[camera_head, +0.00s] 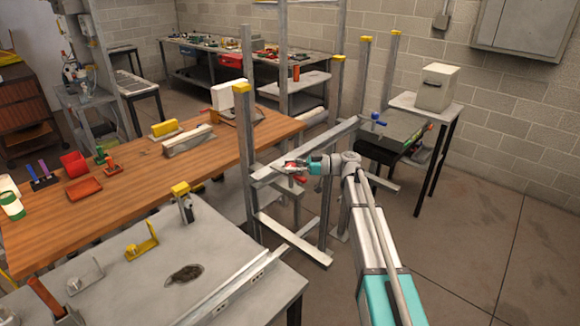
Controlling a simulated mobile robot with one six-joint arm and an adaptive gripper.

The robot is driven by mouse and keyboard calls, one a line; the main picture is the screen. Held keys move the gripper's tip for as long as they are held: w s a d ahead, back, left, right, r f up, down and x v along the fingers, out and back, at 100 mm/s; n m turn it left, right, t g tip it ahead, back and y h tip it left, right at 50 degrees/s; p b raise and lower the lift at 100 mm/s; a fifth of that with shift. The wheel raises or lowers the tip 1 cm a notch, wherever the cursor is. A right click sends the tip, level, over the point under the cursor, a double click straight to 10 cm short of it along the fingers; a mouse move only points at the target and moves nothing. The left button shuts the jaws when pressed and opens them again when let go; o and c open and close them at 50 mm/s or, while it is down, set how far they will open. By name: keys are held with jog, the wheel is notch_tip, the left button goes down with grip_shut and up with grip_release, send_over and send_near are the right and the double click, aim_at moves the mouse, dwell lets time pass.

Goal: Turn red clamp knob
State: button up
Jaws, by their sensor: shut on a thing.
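My arm reaches in from the lower right to a grey metal rail (268,177) of the upright frame. My gripper (291,168) is at the rail's near side, closed around the red clamp knob (301,179). Only small red parts of the knob show beside the dark fingers; the rest is hidden by the gripper. The knob's exact angle is too small to tell.
Grey posts with yellow caps (242,88) stand around my gripper. A blue knob (378,119) is farther right by the rail. A wooden-topped bench (130,190) is at left, a grey metal table (150,290) in front. Open floor (480,240) lies at right.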

jog(key=shift+w+n+g+h, duration=0.15)
jog(key=shift+n+g, duration=0.35)
jog(key=shift+g, duration=0.2)
jog(key=shift+w+n+g+h, duration=0.1)
jog(key=shift+n+g+h, duration=0.05)
jog(key=shift+n+g, duration=0.45)
jog(key=shift+g, duration=0.3)
jog(key=o, duration=1.2)
jog(key=shift+d, duration=0.1)
jog(key=shift+c, duration=0.2)
jog(key=shift+s, duration=0.1)
jog(key=v, duration=1.2)
jog(key=shift+s, duration=0.1)
